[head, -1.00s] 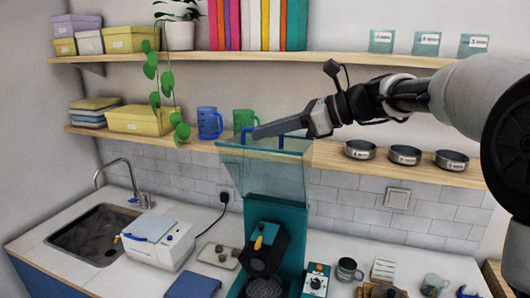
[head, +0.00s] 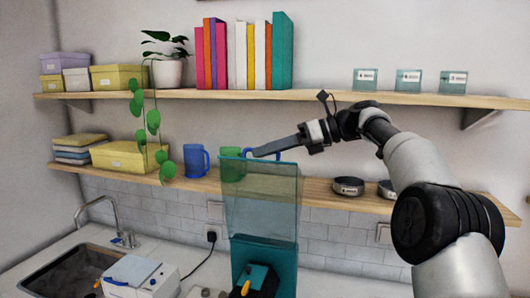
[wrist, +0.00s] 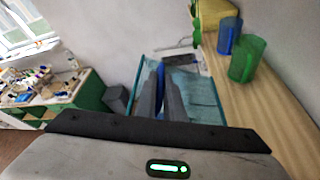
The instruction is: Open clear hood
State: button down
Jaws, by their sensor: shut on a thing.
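The clear hood (head: 262,200) is a see-through teal panel. In the head view it stands raised and close to upright above the teal machine (head: 268,252) on the counter. Its top edge reaches about the height of the lower shelf. A blue handle (head: 277,154) is at that edge. My gripper (head: 256,153) comes in from the right and is shut on the handle; the fingers hide part of it. In the wrist view the fingers (wrist: 162,68) lie over the hood (wrist: 203,95), with blue showing beside them.
A blue mug (head: 196,161) and a green mug (head: 231,164) stand on the lower shelf (head: 325,192), close behind the hood and fingers. Metal tins (head: 348,186) are to the right. The upper shelf (head: 330,97) is above my arm. A white appliance (head: 142,278) stands left.

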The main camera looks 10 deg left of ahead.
jog(key=shift+f, duration=0.4)
jog(key=c, duration=2.3)
grip_release()
jog(key=shift+o, duration=0.7)
jog(key=shift+w, duration=0.2)
jog(key=shift+s+r, duration=0.1)
jog(key=shift+r, duration=0.1)
jog(key=v, duration=0.7)
jog(key=shift+d, duration=0.2)
